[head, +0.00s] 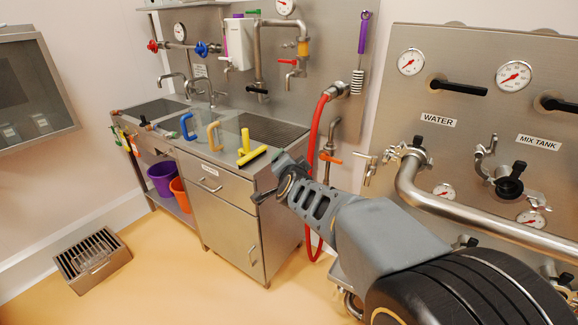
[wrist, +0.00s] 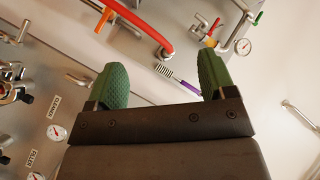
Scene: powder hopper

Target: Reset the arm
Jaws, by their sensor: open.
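My gripper (wrist: 160,85) shows in the wrist view with its two green padded fingers spread wide apart. Nothing is between the fingers. In the head view my arm reaches from the lower right toward the sink counter, and my gripper (head: 275,175) is near the counter's right front end. Its fingers are small and partly hidden there. A yellow squeegee-like tool (head: 250,154) lies on the counter to the left of my gripper, apart from it as far as I can tell.
A red hose (head: 313,150) hangs behind my gripper. A panel with gauges and a pipe (head: 440,195) stands at right. A floor grate (head: 92,258) is at left; the orange floor before the counter is clear.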

